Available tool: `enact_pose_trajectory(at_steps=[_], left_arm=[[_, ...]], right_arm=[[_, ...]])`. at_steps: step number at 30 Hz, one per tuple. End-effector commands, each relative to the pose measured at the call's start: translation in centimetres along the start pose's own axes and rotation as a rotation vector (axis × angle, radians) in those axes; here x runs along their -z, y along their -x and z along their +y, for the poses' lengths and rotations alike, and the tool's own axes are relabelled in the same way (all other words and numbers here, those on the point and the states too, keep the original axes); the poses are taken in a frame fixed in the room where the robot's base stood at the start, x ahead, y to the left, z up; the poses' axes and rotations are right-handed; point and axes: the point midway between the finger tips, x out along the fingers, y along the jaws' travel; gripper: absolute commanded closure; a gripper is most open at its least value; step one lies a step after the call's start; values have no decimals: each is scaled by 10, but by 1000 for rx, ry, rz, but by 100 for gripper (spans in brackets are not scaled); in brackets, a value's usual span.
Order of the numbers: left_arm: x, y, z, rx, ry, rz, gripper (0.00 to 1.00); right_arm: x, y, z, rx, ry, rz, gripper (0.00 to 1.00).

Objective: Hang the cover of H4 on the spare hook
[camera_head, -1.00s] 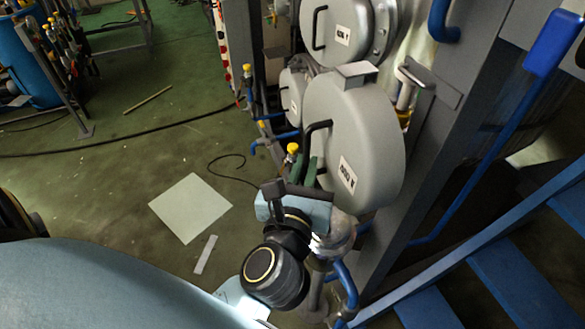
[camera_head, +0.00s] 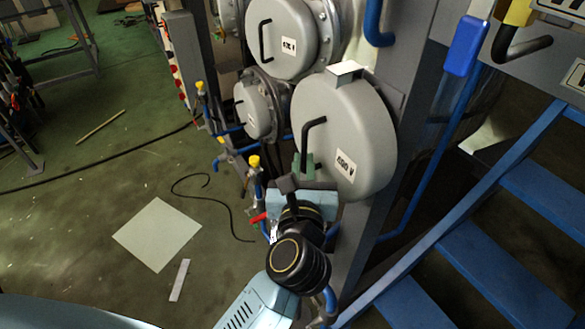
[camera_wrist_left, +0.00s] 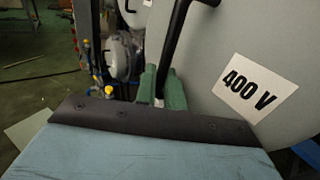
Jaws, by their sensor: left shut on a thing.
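A large round grey cover (camera_head: 375,135) with a black bar handle (camera_head: 308,135) and a white label hangs in the middle of the head view. In the left wrist view its label (camera_wrist_left: 254,88) reads 400 V. My left gripper (camera_head: 304,163) is shut on the lower part of the handle with its green fingers, which also show in the left wrist view (camera_wrist_left: 163,92). A small box-like bracket (camera_head: 346,69) sits at the cover's top edge. I cannot tell which thing is the spare hook, and no H4 mark is readable. My right gripper is out of view.
Another round cover (camera_head: 285,35) and a smaller one (camera_head: 256,108) are behind to the left. A grey post (camera_head: 362,235) stands below the held cover. Blue stairs (camera_head: 500,245) fill the lower right. A yellow block (camera_head: 518,12) with a black bar is at top right.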

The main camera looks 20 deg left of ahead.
Motion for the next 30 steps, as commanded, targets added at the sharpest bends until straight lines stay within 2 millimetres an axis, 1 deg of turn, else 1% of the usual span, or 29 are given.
enact_pose_trajectory(at_steps=[8,12,18,30], left_arm=[[-2,-13,-19,0,2,-5,100],[11,-13,-18,0,0,-3,100],[21,-12,-18,0,1,-3,100],[28,-12,-18,-1,2,-3,100]], right_arm=[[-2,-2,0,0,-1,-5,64],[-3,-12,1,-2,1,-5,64],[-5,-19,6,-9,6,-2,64],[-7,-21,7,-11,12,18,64]])
